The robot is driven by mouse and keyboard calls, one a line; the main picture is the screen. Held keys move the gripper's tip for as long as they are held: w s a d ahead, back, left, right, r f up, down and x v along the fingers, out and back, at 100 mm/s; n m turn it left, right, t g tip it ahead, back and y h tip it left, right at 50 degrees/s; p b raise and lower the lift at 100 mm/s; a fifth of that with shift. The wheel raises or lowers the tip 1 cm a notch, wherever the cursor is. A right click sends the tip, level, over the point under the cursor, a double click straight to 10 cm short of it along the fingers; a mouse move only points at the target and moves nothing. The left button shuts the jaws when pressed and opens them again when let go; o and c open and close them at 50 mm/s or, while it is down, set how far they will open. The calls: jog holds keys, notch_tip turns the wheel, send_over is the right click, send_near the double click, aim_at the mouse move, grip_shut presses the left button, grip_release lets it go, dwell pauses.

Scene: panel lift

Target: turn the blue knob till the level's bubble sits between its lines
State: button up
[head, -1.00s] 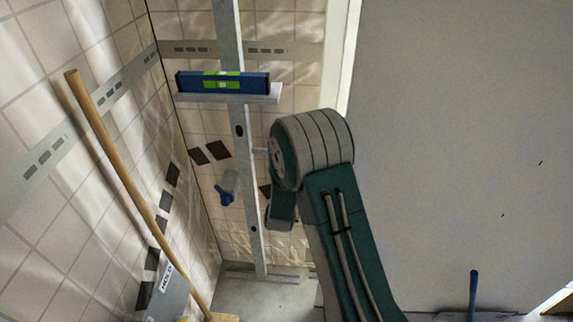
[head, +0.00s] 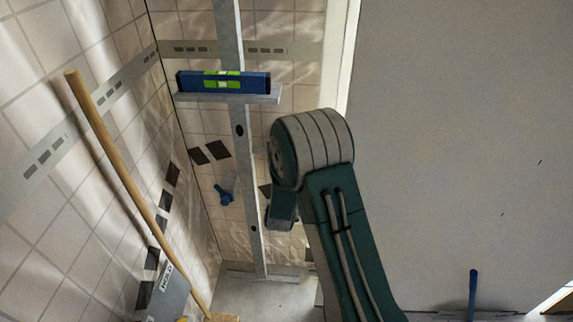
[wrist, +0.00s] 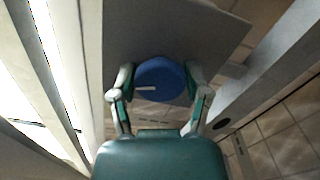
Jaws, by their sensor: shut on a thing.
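The blue knob (wrist: 160,82) is round with a white mark pointing left in the wrist view. My gripper (wrist: 159,72) has one finger on each side of it and is shut on it. In the head view my arm hides the gripper, and I cannot make out the knob there. The blue level (head: 251,83) with a bright green window (head: 222,80) lies on a narrow grey ledge (head: 225,98) across an upright metal post. The ledge looks close to level, its right end slightly lower in the picture. The bubble and its lines are too small to read.
The metal post (head: 242,160) stands just left of my arm. A wooden-handled tool (head: 120,165) leans along the tiled left wall. A blue fitting (head: 225,195) shows beside the post. A large plain grey panel (head: 450,150) fills the right side.

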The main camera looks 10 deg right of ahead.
jog(key=shift+w+a+r+n, duration=0.1)
jog(key=shift+n, duration=0.9)
jog(key=o, duration=1.1)
jog(key=shift+o, duration=0.2)
jog(key=v, duration=1.2)
jog(key=shift+a, duration=0.1)
